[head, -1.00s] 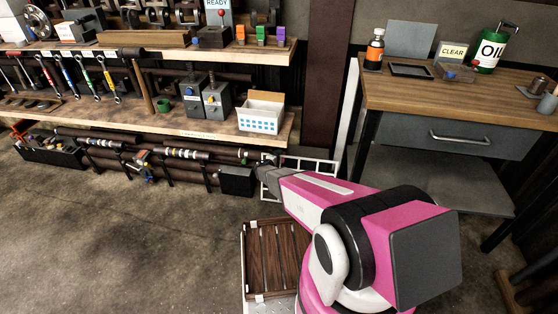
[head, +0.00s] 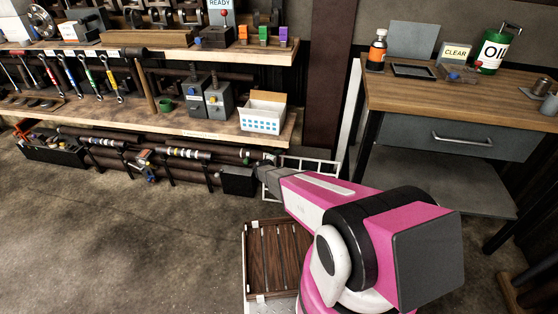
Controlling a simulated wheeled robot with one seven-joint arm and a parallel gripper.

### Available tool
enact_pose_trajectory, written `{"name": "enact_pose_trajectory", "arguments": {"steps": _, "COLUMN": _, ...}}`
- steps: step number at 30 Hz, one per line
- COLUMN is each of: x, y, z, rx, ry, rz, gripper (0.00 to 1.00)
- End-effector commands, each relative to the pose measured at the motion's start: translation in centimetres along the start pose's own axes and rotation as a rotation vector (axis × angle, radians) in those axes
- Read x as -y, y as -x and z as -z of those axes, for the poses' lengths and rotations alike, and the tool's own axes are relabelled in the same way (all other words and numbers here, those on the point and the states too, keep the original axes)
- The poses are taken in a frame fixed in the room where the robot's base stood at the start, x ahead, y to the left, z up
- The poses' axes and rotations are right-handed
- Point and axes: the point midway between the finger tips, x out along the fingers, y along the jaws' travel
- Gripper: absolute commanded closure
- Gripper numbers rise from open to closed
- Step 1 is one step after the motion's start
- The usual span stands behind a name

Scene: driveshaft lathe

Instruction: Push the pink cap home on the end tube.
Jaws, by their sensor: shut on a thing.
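Dark tubes (head: 200,171) lie in a low rack along the bottom of the shelving at the left. The end tube (head: 222,154) reaches right towards my gripper and shows a small green part near its end. My gripper (head: 262,162) is small and dark in the head view, at the right end of the tubes. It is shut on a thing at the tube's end. The pink cap does not show clearly; the jaws and the distance hide it. I cannot tell how far it sits on the tube.
A dark box (head: 238,181) stands just below my gripper, and a white wire frame (head: 318,166) stands behind it. A slatted wooden crate (head: 273,250) is on the floor below my arm. A workbench (head: 430,95) stands at the right.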

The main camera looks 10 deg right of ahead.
Motion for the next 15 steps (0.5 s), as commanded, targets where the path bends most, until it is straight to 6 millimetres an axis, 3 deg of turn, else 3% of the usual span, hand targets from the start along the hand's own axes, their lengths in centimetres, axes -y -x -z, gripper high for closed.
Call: {"name": "enact_pose_trajectory", "arguments": {"steps": 15, "x": -0.01, "y": 0.15, "z": 0.38, "rx": 0.0, "ry": 0.0, "rz": 0.0, "gripper": 0.42}}
